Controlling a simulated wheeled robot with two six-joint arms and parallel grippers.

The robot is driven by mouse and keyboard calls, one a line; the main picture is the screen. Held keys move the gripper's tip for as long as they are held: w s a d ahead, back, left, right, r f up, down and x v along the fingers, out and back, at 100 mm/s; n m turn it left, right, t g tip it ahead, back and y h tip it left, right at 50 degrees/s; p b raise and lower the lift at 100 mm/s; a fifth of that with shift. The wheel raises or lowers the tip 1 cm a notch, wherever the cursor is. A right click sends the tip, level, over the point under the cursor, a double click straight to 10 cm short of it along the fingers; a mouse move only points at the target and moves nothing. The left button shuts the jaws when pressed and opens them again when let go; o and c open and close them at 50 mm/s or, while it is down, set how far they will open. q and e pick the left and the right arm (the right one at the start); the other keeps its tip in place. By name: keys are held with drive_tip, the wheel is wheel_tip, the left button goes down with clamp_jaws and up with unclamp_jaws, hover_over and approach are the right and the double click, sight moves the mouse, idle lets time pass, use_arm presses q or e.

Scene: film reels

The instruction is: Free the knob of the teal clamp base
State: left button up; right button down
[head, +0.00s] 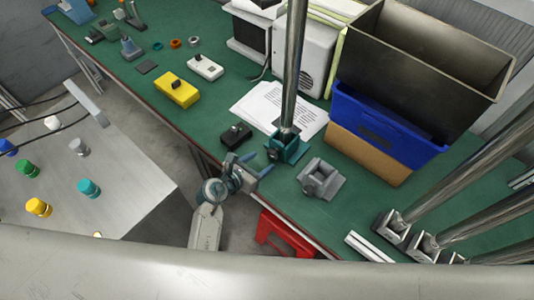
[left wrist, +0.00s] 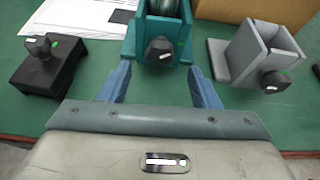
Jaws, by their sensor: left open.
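The teal clamp base (head: 291,149) stands on the green table with a tall metal post (head: 294,70) upright in it. In the left wrist view the teal clamp base (left wrist: 130,48) is at the top centre, and its black knob (left wrist: 159,49) faces me. My left gripper (head: 256,167) is at the table's front edge, just short of the teal base. In the left wrist view its blue fingers (left wrist: 160,88) are open and empty, one on each side below the knob, apart from it. My right gripper is not in view.
A grey clamp base (head: 320,180) without a post stands right of the teal one. A black base with a knob (head: 235,134) stands left. Paper sheets (head: 280,105) lie behind. A blue crate (head: 372,125) stands at the back right. A red object (head: 283,235) is below the edge.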

sight(271, 156)
use_arm(q)
drive_tip(key=x, duration=0.4)
drive_tip(key=shift+w, duration=0.15)
drive_tip(key=shift+w+d+f, duration=0.2)
drive_tip(key=shift+w+d, duration=0.05)
drive_tip(key=c, duration=1)
drive_tip(key=shift+p, duration=0.4)
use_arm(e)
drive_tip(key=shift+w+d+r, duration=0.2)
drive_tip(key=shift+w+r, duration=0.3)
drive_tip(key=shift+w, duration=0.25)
